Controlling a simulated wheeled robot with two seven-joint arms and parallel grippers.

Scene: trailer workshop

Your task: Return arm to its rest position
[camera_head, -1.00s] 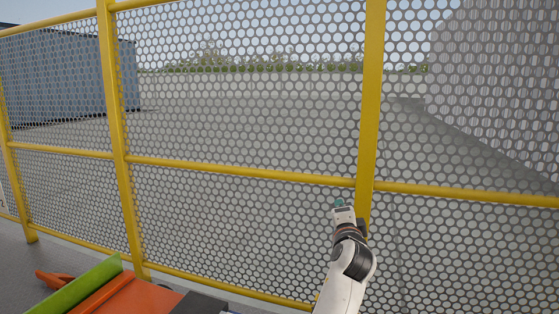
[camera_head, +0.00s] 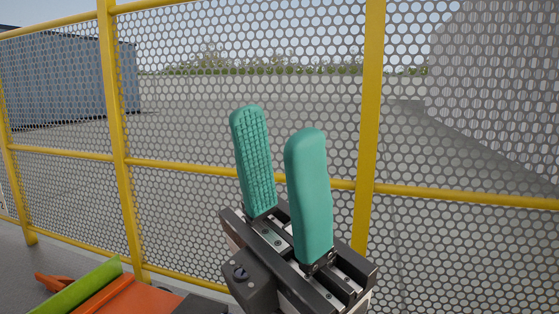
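My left gripper (camera_head: 276,120) is raised close to the camera, right of the picture's middle, with its fingers pointing up. Its two teal fingers stand apart with a clear gap between them, and nothing is held. The left finger shows its ribbed pad; the right finger shows its smooth side. The dark gripper body is below them, and most of the arm behind it is out of the picture or hidden. My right gripper is not in view.
A yellow-framed mesh fence (camera_head: 116,130) runs across the view behind the gripper. At the lower left are a green bar (camera_head: 78,286), an orange object (camera_head: 135,300) and a smaller orange piece (camera_head: 52,280). A blue container (camera_head: 60,80) stands outside the fence.

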